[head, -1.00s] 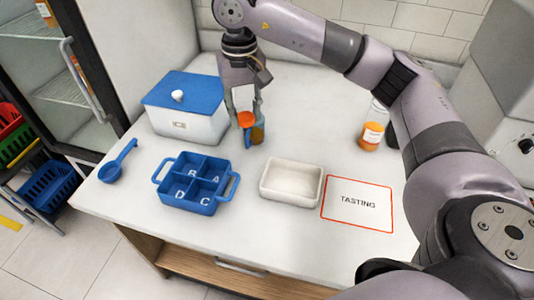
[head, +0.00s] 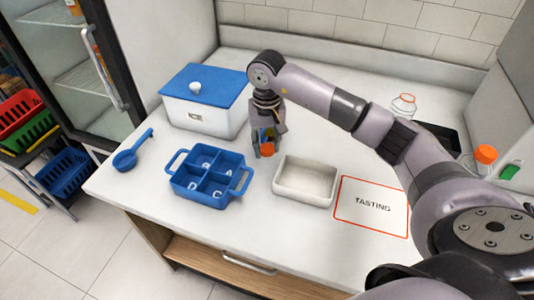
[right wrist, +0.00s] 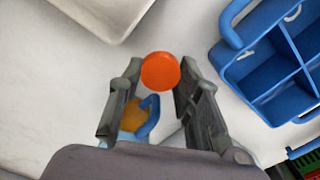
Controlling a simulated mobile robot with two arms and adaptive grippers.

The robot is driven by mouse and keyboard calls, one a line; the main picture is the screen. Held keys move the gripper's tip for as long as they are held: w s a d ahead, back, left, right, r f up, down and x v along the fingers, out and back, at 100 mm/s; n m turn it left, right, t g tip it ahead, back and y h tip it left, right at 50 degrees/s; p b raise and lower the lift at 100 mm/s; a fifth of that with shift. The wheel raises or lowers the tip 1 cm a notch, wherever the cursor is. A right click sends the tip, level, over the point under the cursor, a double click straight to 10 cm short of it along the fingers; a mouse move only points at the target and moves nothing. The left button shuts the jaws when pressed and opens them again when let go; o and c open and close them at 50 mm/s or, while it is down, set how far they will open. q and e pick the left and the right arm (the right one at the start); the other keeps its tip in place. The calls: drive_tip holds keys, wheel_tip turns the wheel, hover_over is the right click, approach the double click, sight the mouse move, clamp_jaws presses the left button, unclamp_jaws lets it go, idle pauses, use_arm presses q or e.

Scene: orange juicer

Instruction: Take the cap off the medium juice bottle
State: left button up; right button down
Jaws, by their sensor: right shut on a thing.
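My right gripper (head: 266,150) is shut on a round orange cap (head: 267,149), low over the counter behind the white tray. The cap (right wrist: 160,71) sits between the fingertips in the right wrist view. A small container with orange contents and a blue handle-like part (right wrist: 134,116) shows behind the cap, partly hidden by a finger; whether it touches the gripper I cannot tell. A clear bottle (head: 403,106) stands at the back right, its lower part hidden by my arm. Which bottle is the medium one I cannot tell. My left gripper is not in view.
A blue four-part caddy (head: 245,181) and white tray (head: 330,183) stand in front. A blue-lidded ice box (head: 205,88) is behind, a blue scoop (head: 128,158) at left. The TASTING mat (head: 372,222) is clear. Another orange-capped item (head: 486,154) is at right.

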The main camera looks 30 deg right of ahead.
sight(267, 148)
wheel_tip(267, 148, down, 4)
drive_tip(key=shift+f, duration=0.1)
drive_tip(key=shift+f, duration=0.2)
drive_tip(key=c, duration=1.2)
unclamp_jaws()
drive_tip(key=shift+o, duration=0.2)
drive_tip(key=shift+r, duration=0.1)
